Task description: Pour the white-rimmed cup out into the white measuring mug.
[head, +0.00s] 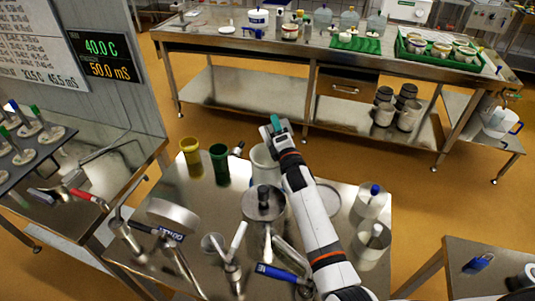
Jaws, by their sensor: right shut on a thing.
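My right gripper (280,130) is shut at the far edge of the near steel table. At its tip shows a small teal thing (275,121), mostly covered by the jaws. I take it to be the white-rimmed cup, but I cannot make out its rim or contents. A white vessel (262,168), which looks like the measuring mug, stands just below and left of the gripper in the picture. My right forearm hides part of it. I cannot tell whether the held thing touches it. My left gripper is not in view.
A yellow cup (191,157) and a green cup (219,164) stand left of the white vessel. A steel pot (263,204) and several tools crowd the table's front. Two white canisters, one being the nearer (371,242), stand at right. A back bench (255,41) lies beyond open floor.

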